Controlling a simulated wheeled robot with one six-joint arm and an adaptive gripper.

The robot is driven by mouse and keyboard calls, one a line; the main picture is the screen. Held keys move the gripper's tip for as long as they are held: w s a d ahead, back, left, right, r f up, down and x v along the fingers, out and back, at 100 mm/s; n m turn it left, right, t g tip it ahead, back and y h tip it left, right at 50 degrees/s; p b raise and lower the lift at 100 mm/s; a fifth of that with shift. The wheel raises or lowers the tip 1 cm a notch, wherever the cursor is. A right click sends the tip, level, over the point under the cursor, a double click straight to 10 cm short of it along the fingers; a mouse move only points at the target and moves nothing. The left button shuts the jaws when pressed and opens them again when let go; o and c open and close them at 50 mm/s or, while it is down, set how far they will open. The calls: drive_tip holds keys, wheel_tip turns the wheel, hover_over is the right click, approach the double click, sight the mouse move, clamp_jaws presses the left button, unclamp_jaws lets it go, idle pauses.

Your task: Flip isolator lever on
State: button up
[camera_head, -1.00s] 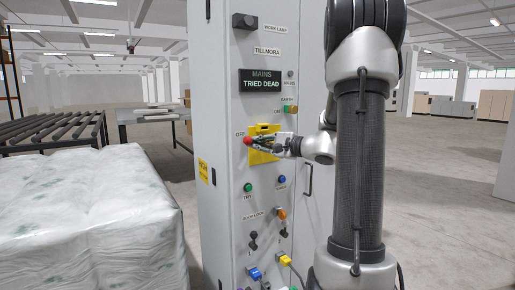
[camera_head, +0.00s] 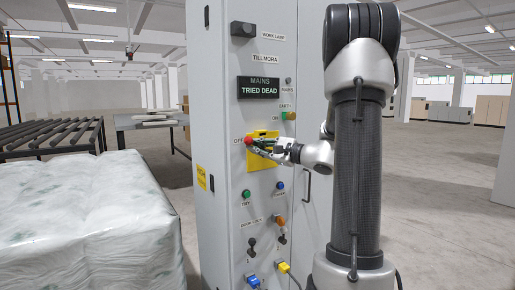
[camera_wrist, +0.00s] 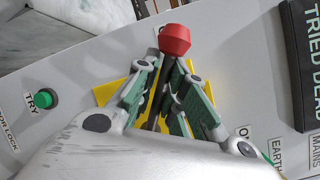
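The isolator lever has a red knob (camera_head: 249,140) and sits on a yellow plate (camera_head: 262,134) on the grey cabinet, with the knob at the OFF label. The red knob is also at the top of the wrist view (camera_wrist: 174,40). My gripper (camera_head: 257,145) reaches it from the right. In the wrist view my gripper's fingers (camera_wrist: 166,62) converge just below the knob, with the lever's shaft between them. They look closed on it, though the contact itself is partly hidden. The display (camera_head: 258,88) above reads MAINS TRIED DEAD.
Below the lever are a green TRY button (camera_head: 246,194), a blue button (camera_head: 280,186), an orange knob (camera_head: 279,221) and two small black switches. A yellow-green EARTH knob (camera_head: 289,115) sits above right. A wrapped pallet (camera_head: 95,225) stands left of the cabinet.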

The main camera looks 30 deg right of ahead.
drive_tip(key=shift+o, duration=1)
drive_tip(key=shift+s+a+r, duration=0.1)
drive_tip(key=shift+a+r, duration=0.15)
drive_tip(key=shift+a, duration=0.15)
